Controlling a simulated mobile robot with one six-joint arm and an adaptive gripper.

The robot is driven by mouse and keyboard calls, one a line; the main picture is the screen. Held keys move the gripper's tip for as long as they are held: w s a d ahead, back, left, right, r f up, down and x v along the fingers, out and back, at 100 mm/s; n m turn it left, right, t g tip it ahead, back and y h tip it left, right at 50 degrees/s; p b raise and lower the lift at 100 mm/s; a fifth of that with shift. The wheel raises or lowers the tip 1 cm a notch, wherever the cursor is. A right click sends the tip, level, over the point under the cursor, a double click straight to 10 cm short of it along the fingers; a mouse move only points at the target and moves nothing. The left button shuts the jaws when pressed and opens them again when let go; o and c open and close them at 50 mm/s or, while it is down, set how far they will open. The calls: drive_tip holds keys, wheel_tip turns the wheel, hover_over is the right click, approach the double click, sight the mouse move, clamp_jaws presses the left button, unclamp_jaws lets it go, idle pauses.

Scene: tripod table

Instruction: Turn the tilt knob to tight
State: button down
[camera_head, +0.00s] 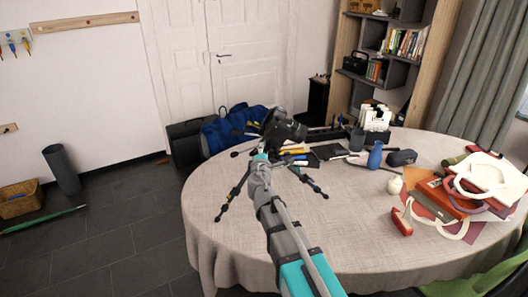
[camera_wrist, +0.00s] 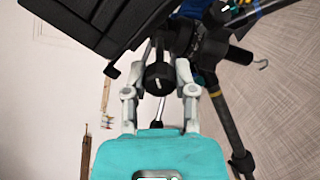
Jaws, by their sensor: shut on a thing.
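The tripod (camera_head: 234,197) stands on the round table with its dark legs spread, a black camera (camera_head: 283,129) on top. In the wrist view, the tilt knob (camera_wrist: 158,77) is black with a short pale mark on its face. It sits between the two grey fingers of my gripper (camera_wrist: 160,68), which is shut on it. A shiny metal rod shows behind the knob. The tripod head (camera_wrist: 205,42) is dark, to the right of the knob. In the head view my gripper (camera_head: 261,158) reaches the tripod head from the front; the knob is hidden there.
The table (camera_head: 225,240) has a pale cloth. Right of the tripod lie a dark notebook (camera_head: 329,152), a blue bottle (camera_head: 375,155), a dark case (camera_head: 402,157), and a red stapler-like item (camera_head: 402,223). A blue bag (camera_head: 225,131) stands behind the table.

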drive_tip(key=m, duration=0.6)
idle(0.4)
drive_tip(key=shift+c, duration=2)
unclamp_jaws()
drive_tip(key=s, duration=0.8)
